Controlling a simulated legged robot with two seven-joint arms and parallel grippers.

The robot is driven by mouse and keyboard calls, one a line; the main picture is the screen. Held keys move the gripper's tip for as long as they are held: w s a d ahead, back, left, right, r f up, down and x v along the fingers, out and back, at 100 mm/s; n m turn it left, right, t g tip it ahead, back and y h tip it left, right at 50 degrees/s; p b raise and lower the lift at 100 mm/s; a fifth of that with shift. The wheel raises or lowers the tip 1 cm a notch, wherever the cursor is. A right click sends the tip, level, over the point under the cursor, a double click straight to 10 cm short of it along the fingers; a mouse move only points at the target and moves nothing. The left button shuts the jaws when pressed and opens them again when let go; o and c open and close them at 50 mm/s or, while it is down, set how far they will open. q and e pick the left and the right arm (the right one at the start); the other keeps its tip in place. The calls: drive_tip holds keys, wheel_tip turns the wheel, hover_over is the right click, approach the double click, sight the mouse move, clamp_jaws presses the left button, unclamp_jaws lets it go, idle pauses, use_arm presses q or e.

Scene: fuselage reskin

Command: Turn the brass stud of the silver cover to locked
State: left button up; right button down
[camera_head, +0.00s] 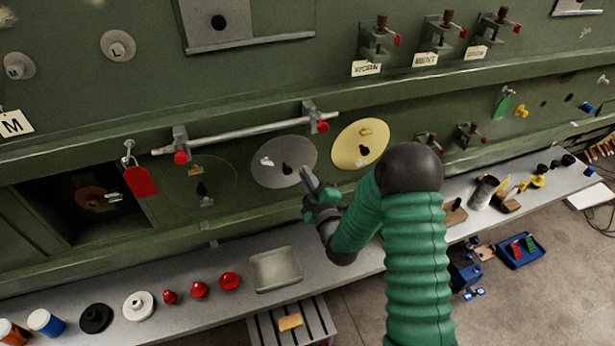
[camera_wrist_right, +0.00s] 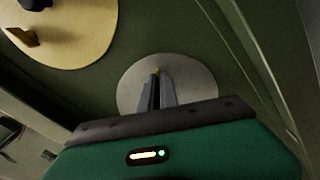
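The silver cover (camera_head: 270,174) is a round grey disc on the green fuselage panel, with a pale tab and a black knob on its face. My right gripper (camera_head: 304,173) reaches it from the lower right, its fingertips at the cover's right side. In the right wrist view the silver cover (camera_wrist_right: 199,82) lies behind the fingers. A small bit of brass, seemingly the brass stud (camera_wrist_right: 157,71), shows between the two narrowly spaced fingertips (camera_wrist_right: 157,77). Whether they grip it or only stand around it, I cannot tell. The stud's marks are hidden. My left gripper is out of view.
A yellow cover (camera_head: 346,144) sits just right of the silver one. A clamped rail (camera_head: 240,132) runs above. A red tag (camera_head: 140,181) hangs left, beside an open bay. The shelf below holds red knobs (camera_head: 199,289) and a pale tray (camera_head: 276,270).

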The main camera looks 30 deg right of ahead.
drive_tip(key=shift+f, duration=0.1)
drive_tip(key=shift+m+b, duration=5.8)
drive_tip(key=shift+m, duration=3.1)
drive_tip(key=c, duration=1.6)
unclamp_jaws()
drive_tip(key=shift+w, duration=0.1)
